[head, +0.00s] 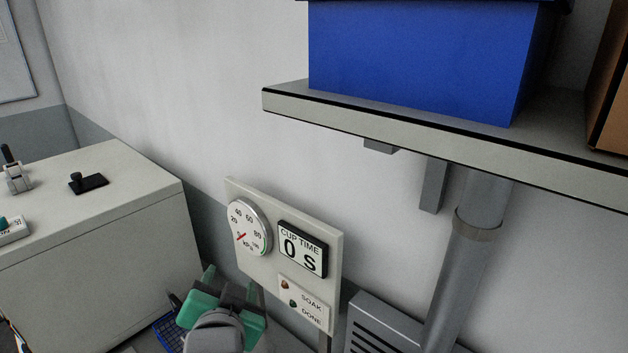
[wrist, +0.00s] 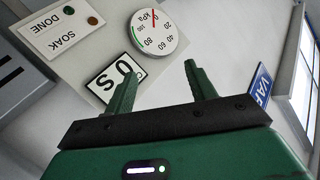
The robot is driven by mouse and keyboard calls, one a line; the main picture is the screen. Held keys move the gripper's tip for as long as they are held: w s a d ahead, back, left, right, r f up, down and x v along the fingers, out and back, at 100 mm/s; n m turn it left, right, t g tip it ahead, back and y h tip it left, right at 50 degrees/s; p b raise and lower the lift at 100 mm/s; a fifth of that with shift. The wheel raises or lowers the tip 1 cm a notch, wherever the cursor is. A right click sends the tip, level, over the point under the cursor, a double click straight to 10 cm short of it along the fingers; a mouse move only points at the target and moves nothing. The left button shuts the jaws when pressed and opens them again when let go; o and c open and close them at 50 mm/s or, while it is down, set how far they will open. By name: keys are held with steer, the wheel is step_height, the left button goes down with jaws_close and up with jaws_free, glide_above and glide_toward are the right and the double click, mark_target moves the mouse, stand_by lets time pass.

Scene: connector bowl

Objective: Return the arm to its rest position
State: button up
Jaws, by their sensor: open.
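My gripper (head: 230,288), with green jaws, shows at the bottom of the head view, in front of the lower left of a panel (head: 266,267). In the wrist view the two green fingers of my gripper (wrist: 160,68) stand wide apart with nothing between them. The panel carries a round kPa gauge (head: 249,228) with its red needle near 0 and a display (head: 302,249) reading CUP TIME 0 S. Below are two small lamps (head: 289,292) by the labels SOAK and DONE.
A pale cabinet (head: 110,235) with small devices on top stands at the left. A blue bin (head: 420,60) sits on a shelf (head: 420,130) at the upper right, with a grey pipe (head: 465,265) below. A blue basket (head: 170,333) is partly visible by my gripper.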

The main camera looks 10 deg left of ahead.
steer(key=s+d+r+n+t+h, duration=0.1)
steer(key=s+d+r+t, duration=0.35)
steer(key=d+r, duration=0.65)
steer(key=s+d+r+n+t+h, duration=0.1)
steer(key=s+d+r+t+h, duration=0.15)
steer(key=s+d+r, duration=0.4)
steer(key=s+d+r+n+t+h, duration=0.1)
steer(key=s+d+r+t, duration=0.25)
steer(key=s+r, duration=0.45)
step_height(320, 180, up, 14)
steer(key=w+a+p, duration=0.1)
steer(key=p, duration=1.2)
steer(key=shift+w, duration=0.2)
steer(key=shift+f+y, duration=0.1)
steer(key=shift+y, duration=0.15)
